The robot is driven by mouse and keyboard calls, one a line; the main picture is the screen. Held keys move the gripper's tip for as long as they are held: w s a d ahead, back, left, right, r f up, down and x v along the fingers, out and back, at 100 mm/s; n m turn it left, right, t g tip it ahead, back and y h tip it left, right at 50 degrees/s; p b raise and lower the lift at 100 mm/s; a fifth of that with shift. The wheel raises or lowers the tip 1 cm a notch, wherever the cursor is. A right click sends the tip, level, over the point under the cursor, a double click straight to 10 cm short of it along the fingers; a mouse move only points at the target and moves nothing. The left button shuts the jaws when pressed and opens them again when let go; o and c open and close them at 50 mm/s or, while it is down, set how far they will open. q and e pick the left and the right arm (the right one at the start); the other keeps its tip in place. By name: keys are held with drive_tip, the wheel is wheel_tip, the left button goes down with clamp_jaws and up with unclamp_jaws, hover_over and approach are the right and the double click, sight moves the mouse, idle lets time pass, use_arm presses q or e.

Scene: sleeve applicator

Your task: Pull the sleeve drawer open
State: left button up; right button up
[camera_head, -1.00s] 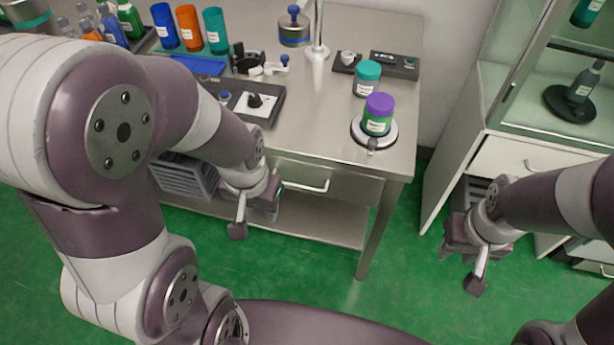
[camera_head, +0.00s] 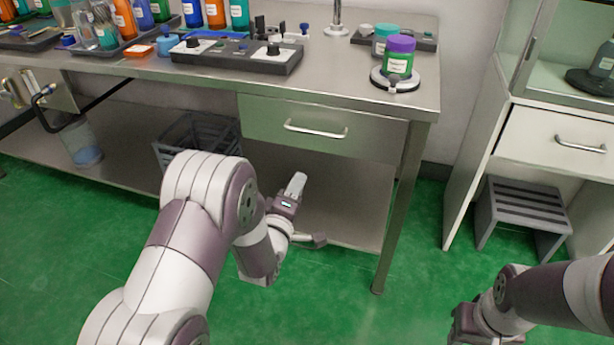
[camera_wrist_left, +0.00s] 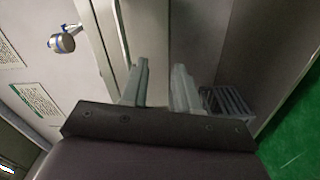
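The drawer (camera_head: 365,138) is under the right part of the steel table, its metal front looking flush with the frame, so it appears shut. Its bar handle (camera_head: 316,131) runs across the front. My left gripper (camera_head: 309,210) is below and in front of the drawer, apart from the handle, with its fingers spread and nothing between them. The left wrist view shows both fingers apart with an empty gap (camera_wrist_left: 160,88); I cannot make out the handle there. My right gripper (camera_head: 474,324) is at the bottom edge, its fingers out of sight.
The steel table (camera_head: 345,85) holds bottles, a black control box (camera_head: 236,54) and a purple-lidded jar (camera_head: 398,55) on a round plate. A grey crate (camera_head: 195,135) sits on the lower shelf. A white cabinet (camera_head: 520,130) and grey step stool (camera_head: 523,207) stand right. Green floor is clear between.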

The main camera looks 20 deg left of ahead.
sight(313, 133)
use_arm(q)
drive_tip(key=w+r+n+b, duration=0.1)
drive_tip(key=w+r, duration=0.1)
drive_tip(key=w, duration=0.2)
drive_tip(key=w+r+t+b, duration=0.1)
drive_tip(key=w+r, duration=0.1)
drive_tip(key=w, duration=0.2)
drive_tip(key=w+r+n+t+b, duration=0.1)
drive_tip(key=w+r, duration=0.1)
drive_tip(key=w, duration=0.2)
drive_tip(key=shift+w+d+r+n, duration=0.2)
drive_tip(key=shift+w+r+n, duration=0.1)
clamp_jaws()
